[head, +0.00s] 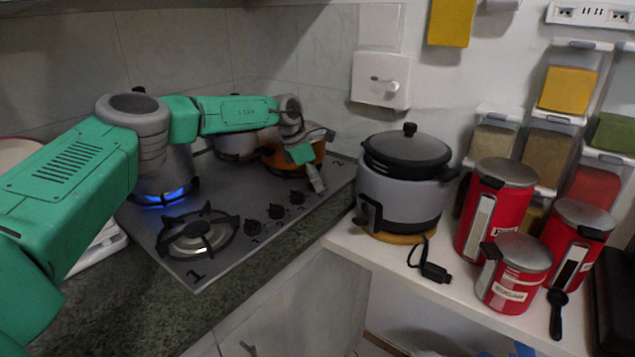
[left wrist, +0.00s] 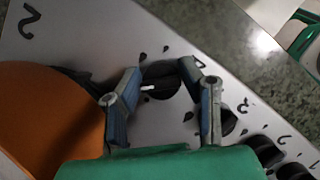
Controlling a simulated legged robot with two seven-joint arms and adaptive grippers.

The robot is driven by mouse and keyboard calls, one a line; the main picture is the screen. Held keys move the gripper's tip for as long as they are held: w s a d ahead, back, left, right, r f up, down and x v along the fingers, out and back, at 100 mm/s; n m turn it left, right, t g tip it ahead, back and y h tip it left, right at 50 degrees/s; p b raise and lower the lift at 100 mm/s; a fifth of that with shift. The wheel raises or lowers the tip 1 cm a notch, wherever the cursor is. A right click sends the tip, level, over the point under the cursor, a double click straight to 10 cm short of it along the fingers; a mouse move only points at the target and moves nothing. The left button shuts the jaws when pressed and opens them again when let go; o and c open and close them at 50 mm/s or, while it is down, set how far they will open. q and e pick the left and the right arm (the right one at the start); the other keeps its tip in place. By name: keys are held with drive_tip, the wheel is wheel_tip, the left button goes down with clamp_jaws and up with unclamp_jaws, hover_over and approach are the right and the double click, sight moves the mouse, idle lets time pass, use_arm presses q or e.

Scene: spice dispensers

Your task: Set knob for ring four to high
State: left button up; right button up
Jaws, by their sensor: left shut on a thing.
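The grey stove (head: 230,257) has a row of black knobs along its front edge. My left gripper (head: 317,184) is at the far right end of that row. In the left wrist view, its two fingers (left wrist: 163,88) are shut on a black knob (left wrist: 160,82), one on each side. A white mark shows on this knob, and a label that looks like a 4 is printed beside it. Another knob (left wrist: 228,122), by a 3, sits just right of the gripper, clear of the held knob. My right gripper is not in view.
An orange pot (head: 270,158) stands close behind my gripper; its orange side (left wrist: 45,110) fills the left of the wrist view. A blue flame (head: 165,195) burns under the back left pot. The front left burner (head: 198,234) is bare. A rice cooker (head: 405,195) stands right of the stove.

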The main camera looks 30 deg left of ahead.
use_arm(q)
drive_tip(key=shift+s+a+f, duration=0.1)
drive_tip(key=shift+s+f, duration=0.1)
drive_tip(key=shift+f, duration=0.15)
drive_tip(key=o, duration=1.2)
drive_tip(key=shift+c, duration=0.2)
drive_tip(key=shift+w+a, duration=0.1)
drive_tip(key=shift+r, duration=0.1)
drive_tip(key=shift+w+r, duration=0.1)
drive_tip(key=shift+r, duration=0.05)
